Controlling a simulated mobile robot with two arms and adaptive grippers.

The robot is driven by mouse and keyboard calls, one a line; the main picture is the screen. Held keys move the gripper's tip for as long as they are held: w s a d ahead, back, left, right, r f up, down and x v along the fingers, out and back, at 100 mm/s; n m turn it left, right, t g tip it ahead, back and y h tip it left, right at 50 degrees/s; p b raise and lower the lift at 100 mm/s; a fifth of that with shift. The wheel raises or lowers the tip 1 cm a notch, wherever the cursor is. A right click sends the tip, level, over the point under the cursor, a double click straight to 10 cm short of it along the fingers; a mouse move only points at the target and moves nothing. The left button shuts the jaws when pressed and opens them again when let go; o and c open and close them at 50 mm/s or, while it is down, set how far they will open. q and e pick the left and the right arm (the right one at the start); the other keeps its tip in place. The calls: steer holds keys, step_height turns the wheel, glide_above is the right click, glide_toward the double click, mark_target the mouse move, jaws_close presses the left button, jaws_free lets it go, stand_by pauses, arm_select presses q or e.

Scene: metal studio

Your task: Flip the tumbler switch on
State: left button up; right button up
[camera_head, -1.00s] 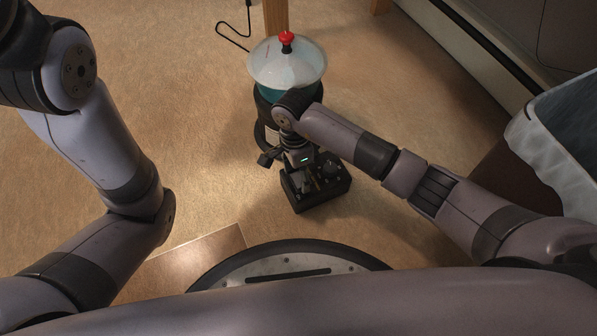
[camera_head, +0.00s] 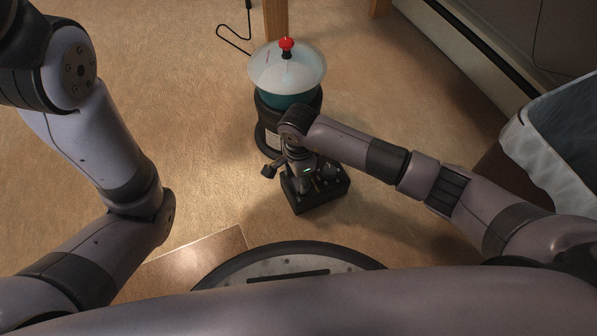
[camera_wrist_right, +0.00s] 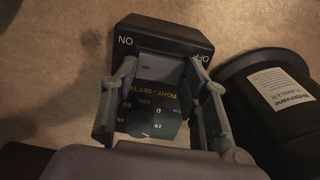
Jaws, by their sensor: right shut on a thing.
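The tumbler (camera_head: 287,72) stands on the floor ahead, with a pale lid, red knob, teal bowl and black base. Its black control box (camera_head: 325,192) is on the near side. In the right wrist view, the control box (camera_wrist_right: 165,35) carries ON at left, OFF at right and a dial (camera_wrist_right: 140,125) below. The light grey switch (camera_wrist_right: 160,68) sits between ON and OFF. My right gripper (camera_wrist_right: 165,82) has a finger on either side of the switch and is shut on it. The right gripper also shows over the box in the head view (camera_head: 308,187). My left gripper is out of view.
The tumbler's black base (camera_wrist_right: 265,100) with a white label is close beside the right gripper. A wooden leg (camera_head: 275,20) stands behind the tumbler. A black cable (camera_head: 232,40) lies on the floor. Carpet (camera_head: 215,185) is clear left of the tumbler. A draped piece of furniture (camera_head: 565,140) stands at right.

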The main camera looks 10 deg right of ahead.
mark_target(299, 181)
steer(key=o, duration=1.1)
steer(key=shift+o, duration=0.2)
step_height(299, 181, up, 12)
